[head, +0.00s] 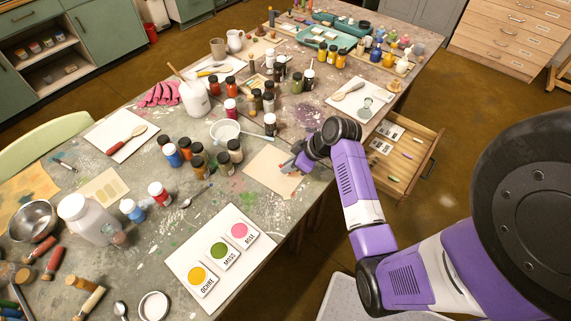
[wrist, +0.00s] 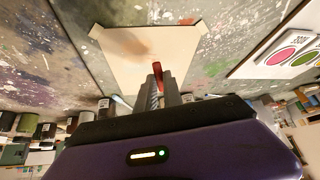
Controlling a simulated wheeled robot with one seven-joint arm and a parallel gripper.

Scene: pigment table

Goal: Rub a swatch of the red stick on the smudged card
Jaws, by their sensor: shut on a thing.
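The smudged card (head: 262,177) is a tan sheet near the table's front edge in the head view. In the wrist view the card (wrist: 128,72) is taped at its corners and has a brown smudge toward its far side. My gripper (wrist: 163,80) is over the card's near part, with its jaws shut on the red stick (wrist: 157,67). The stick's red end shows at the fingertips, over the card; I cannot tell whether it touches. In the head view my gripper (head: 290,166) is at the card's right side, and the stick is not clear there.
A white board with ochre, moss and rose patches (head: 220,250) lies left of the card along the front edge. Several paint bottles (head: 197,160) and a white bowl (head: 225,131) stand behind the card. An open drawer (head: 400,155) juts out at right.

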